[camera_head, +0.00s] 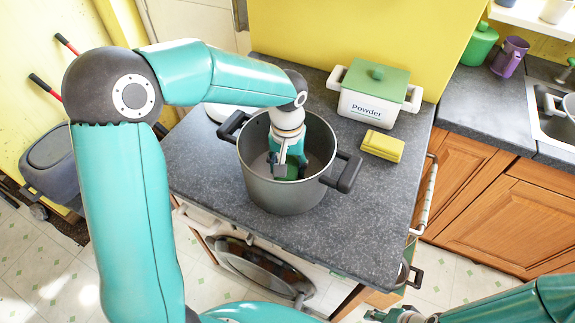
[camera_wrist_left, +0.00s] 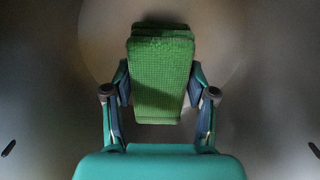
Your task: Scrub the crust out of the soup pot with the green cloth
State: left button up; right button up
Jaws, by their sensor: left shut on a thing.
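The grey soup pot (camera_head: 285,196) stands upright on the dark worktop, its two black handles to the left and right. My left gripper (camera_head: 288,170) reaches down inside it from above. It is shut on the folded green cloth (camera_wrist_left: 160,80), which sits between its fingers low in the pot; a little of the green also shows in the head view. A paler brownish patch (camera_wrist_left: 225,50) shows on the pot's inside behind the cloth; I cannot tell how much is crust. My right gripper (camera_head: 385,315) is only partly in view at the bottom edge.
A white powder box (camera_head: 365,103) with a green lid stands behind the pot to the right. A yellow sponge-like block (camera_head: 382,146) lies in front of it. The worktop (camera_head: 375,215) right of the pot is clear. A sink (camera_head: 548,125) is at the far right.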

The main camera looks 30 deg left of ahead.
dwell(0.3)
pick_arm(q)
jog(key=shift+w+d+b, duration=0.2)
jog(key=shift+d, duration=1.55)
jog(key=shift+w+d+b, duration=0.2)
jog(key=shift+d, duration=1.5)
jog(key=shift+f+b, duration=0.45)
jog(key=shift+f, duration=0.05)
jog(key=shift+a, duration=0.15)
jog(key=shift+a, duration=2.2)
jog(key=shift+a, duration=0.1)
